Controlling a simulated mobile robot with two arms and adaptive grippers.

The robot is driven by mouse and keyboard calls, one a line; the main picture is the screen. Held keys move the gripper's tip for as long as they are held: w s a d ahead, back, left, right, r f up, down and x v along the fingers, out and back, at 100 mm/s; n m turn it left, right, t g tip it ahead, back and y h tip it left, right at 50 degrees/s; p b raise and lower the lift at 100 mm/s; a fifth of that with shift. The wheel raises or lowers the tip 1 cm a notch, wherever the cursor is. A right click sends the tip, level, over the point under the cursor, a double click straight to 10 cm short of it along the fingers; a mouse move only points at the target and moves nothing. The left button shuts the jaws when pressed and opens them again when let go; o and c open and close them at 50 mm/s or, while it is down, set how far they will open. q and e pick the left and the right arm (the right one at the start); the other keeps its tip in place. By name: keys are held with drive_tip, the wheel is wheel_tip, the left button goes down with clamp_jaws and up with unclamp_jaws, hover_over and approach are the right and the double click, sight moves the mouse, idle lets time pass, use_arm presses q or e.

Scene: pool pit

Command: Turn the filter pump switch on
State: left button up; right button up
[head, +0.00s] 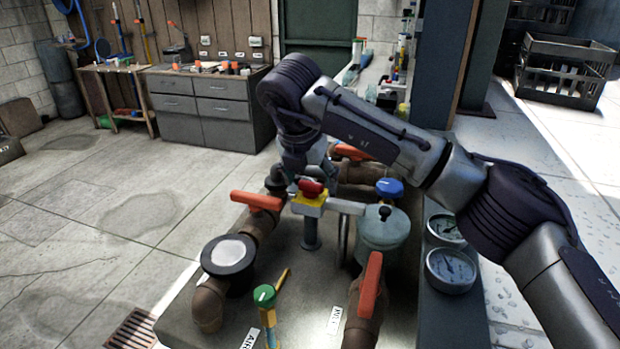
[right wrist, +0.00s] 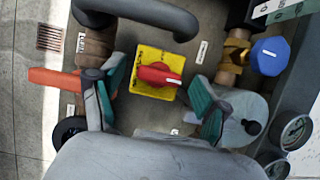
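The filter pump switch is a red knob (head: 311,187) on a yellow box (head: 307,204), set on a post over the bench in the head view. In the right wrist view the red knob (right wrist: 158,75) lies near the centre of the yellow box (right wrist: 151,58), its white-marked grip pointing right. My right gripper (head: 302,165) is above and behind the switch in the head view, its fingertips partly hidden. In the right wrist view my right gripper (right wrist: 157,78) is open, one finger on either side of the box, with gaps to the knob. My left gripper is out of view.
Pipes with orange valve handles (head: 257,201) stand left of and before the switch. A grey lidded pot (head: 384,228), a blue knob (head: 389,187) and two gauges (head: 450,268) are to the right. A green-capped tube (head: 264,296) is in front. Open floor lies left.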

drive_tip(key=v, duration=1.2)
drive_tip(key=shift+a, duration=0.1)
